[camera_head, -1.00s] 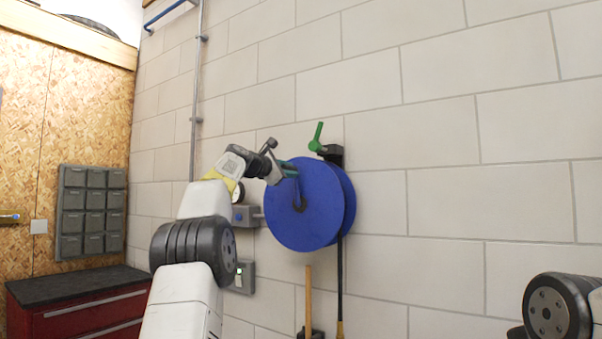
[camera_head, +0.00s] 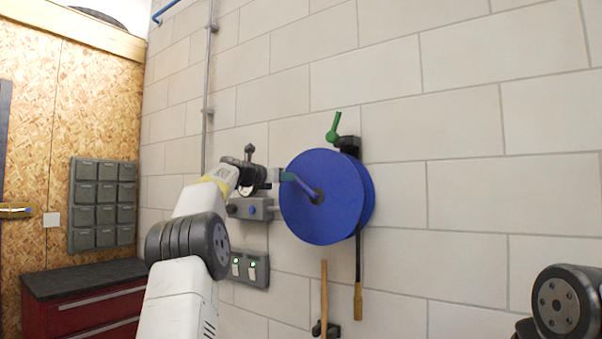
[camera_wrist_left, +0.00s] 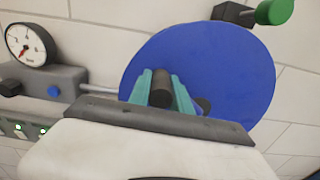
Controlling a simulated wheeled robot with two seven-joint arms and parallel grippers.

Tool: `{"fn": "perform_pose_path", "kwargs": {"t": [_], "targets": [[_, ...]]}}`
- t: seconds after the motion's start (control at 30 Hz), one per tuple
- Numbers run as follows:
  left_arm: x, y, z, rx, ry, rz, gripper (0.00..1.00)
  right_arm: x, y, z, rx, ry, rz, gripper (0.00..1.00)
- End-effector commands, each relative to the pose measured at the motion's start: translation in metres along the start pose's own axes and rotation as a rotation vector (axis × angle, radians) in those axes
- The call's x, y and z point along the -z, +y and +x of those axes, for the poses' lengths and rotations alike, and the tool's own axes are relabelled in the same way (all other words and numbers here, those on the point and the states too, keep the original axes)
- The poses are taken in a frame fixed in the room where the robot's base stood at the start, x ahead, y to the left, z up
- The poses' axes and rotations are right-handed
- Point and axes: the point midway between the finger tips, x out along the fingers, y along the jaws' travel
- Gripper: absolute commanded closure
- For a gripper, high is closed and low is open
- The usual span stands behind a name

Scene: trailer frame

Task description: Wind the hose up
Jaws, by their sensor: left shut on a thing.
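The blue hose reel (camera_head: 325,225) is mounted on the block wall. A blue crank arm (camera_head: 303,187) points from its hub toward the upper left. My left gripper (camera_head: 284,176) is at the crank's outer end, in front of the reel's left side. In the left wrist view, its teal fingers are shut on the dark crank handle (camera_wrist_left: 160,90), in front of the blue disc (camera_wrist_left: 225,75). The black hose (camera_head: 358,260) hangs below the reel and ends in a brass-coloured nozzle (camera_head: 358,302). My right gripper is out of view; only part of that arm shows.
A green lever (camera_head: 334,124) sits at the reel's upper edge. A grey box with a blue button (camera_head: 252,210) and a switch panel (camera_head: 250,268) are left of the reel. A wooden handle (camera_head: 324,290) stands below. A red cabinet (camera_head: 85,312) is lower left.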

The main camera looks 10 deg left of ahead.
Motion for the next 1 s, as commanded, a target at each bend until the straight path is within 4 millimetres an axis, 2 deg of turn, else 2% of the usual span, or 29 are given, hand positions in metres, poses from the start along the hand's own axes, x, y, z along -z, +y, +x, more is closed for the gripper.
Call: {"fn": "perform_pose_path", "kwargs": {"t": [0.03,0.33,0.87,0.9,1.0], "targets": [[0.005,0.005,-0.001,-0.006,0.003,-0.026,1.0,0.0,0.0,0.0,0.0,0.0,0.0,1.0],[0.017,0.01,-0.001,-0.006,0.005,-0.138,1.0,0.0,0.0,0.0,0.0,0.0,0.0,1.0],[0.021,0.011,0.0,-0.005,0.007,-0.162,1.0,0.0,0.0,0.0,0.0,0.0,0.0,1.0],[0.021,0.011,0.0,-0.005,0.007,-0.161,0.74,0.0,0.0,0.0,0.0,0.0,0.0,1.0],[0.02,0.011,0.0,-0.005,0.006,-0.162,0.54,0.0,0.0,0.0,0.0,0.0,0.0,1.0]]}}
